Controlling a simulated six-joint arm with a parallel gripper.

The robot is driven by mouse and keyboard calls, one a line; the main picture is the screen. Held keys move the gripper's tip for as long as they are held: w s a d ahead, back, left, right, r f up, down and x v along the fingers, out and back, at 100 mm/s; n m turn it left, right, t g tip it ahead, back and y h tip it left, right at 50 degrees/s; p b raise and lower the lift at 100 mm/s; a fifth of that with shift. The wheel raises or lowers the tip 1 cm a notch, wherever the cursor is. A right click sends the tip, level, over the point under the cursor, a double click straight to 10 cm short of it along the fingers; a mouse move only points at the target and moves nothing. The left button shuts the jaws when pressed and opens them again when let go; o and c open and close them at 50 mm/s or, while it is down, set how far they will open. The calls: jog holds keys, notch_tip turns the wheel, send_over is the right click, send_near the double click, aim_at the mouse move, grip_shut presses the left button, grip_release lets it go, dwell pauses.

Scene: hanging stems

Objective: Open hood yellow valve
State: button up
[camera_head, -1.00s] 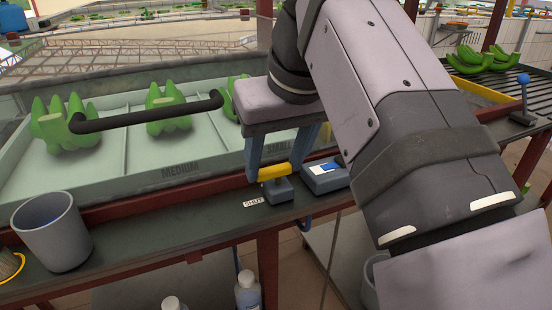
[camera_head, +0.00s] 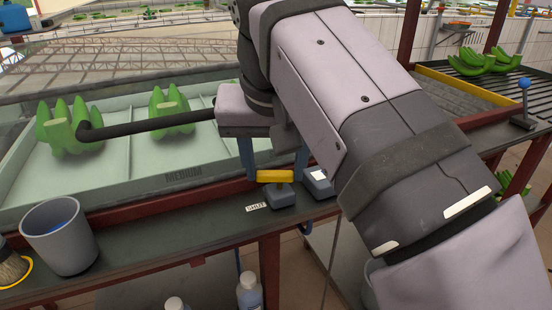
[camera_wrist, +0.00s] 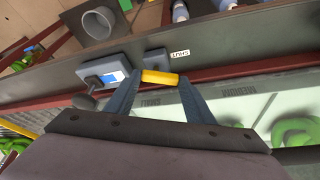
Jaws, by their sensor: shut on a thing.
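The yellow valve handle (camera_head: 275,176) sits on a small grey-blue base (camera_head: 279,196) on the dark counter ledge. A white label reading SHUT (camera_head: 256,207) lies to its left. My gripper (camera_head: 273,172) comes down from above, its two blue-grey fingers at opposite ends of the handle. In the wrist view, the handle (camera_wrist: 160,77) spans between the fingertips (camera_wrist: 159,84). The gripper is shut on it. The handle lies nearly level in the head view.
A grey box with a white panel (camera_head: 319,175) stands close right of the valve. A grey cup (camera_head: 60,235) is at the left. A pale tray marked MEDIUM (camera_head: 125,165) holds green bananas behind. A blue-knobbed lever (camera_head: 523,100) stands far right.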

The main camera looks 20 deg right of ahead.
jog(key=shift+m, duration=0.5)
jog(key=shift+w, duration=0.1)
jog(key=o, duration=1.1)
jog(key=shift+c, duration=0.2)
jog(key=shift+a+r+p, duration=0.1)
jog(key=shift+p, duration=0.2)
jog(key=p+v, duration=0.3)
jog(key=v, duration=0.4)
jog(key=shift+a, duration=0.1)
